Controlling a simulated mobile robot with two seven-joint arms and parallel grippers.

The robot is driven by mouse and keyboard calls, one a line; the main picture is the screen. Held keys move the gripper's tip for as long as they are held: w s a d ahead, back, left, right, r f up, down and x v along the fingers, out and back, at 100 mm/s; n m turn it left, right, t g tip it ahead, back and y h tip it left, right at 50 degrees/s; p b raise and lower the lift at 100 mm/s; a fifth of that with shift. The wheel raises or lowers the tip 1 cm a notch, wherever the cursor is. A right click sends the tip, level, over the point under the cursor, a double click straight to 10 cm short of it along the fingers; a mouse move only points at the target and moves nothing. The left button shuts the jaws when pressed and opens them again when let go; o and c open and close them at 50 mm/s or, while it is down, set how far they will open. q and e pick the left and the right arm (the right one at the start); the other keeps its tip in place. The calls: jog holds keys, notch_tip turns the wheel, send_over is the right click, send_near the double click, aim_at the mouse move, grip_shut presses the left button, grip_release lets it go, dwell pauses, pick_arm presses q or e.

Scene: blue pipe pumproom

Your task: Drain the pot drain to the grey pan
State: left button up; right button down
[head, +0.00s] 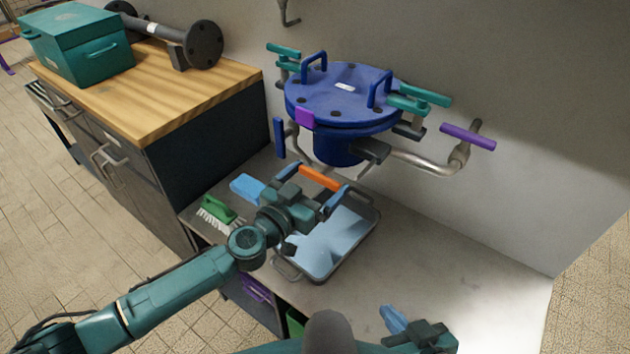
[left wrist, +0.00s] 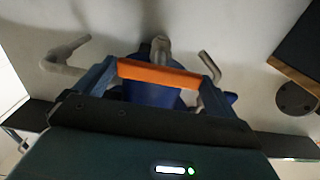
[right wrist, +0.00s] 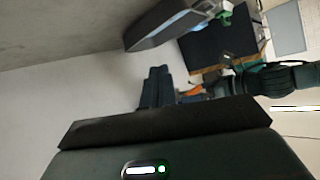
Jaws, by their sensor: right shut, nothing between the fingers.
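The blue pot (head: 340,105) hangs at the wall with its lid on. Below it, an orange bar handle (head: 320,178) shows near the pan; it also shows in the left wrist view (left wrist: 158,75) in front of the blue pot. My left gripper (head: 313,184) has its fingers wide apart, one at each end of the orange bar; whether they press on it I cannot tell. The grey pan (head: 372,222) lies on the bench beneath, partly hidden by my left gripper. My right gripper (head: 392,318) is shut and empty over the front of the bench; its fingers (right wrist: 157,88) are together.
A green brush (head: 216,208) and a blue object (head: 247,187) lie left of the pan. A purple-handled valve (head: 467,136) and teal levers (head: 425,95) surround the pot. The wooden-topped cabinet (head: 190,95) stands left. The bench right of the pan is clear.

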pick_arm(q)
jog(key=c, duration=0.5)
pick_arm(e)
jog(key=shift+f, duration=0.2)
pick_arm(q)
jog(key=shift+c, duration=0.2)
pick_arm(e)
jog(key=shift+r, duration=0.1)
pick_arm(q)
jog(key=n+p, duration=0.2)
jog(key=shift+n, duration=0.4)
jog(key=shift+n+p, duration=0.35)
jog(key=shift+n, duration=1.75)
pick_arm(e)
jog(key=shift+s+d+r+n, duration=0.15)
jog(key=shift+r+n, duration=0.15)
jog(key=shift+r, duration=0.45)
pick_arm(q)
jog(key=o, duration=0.7)
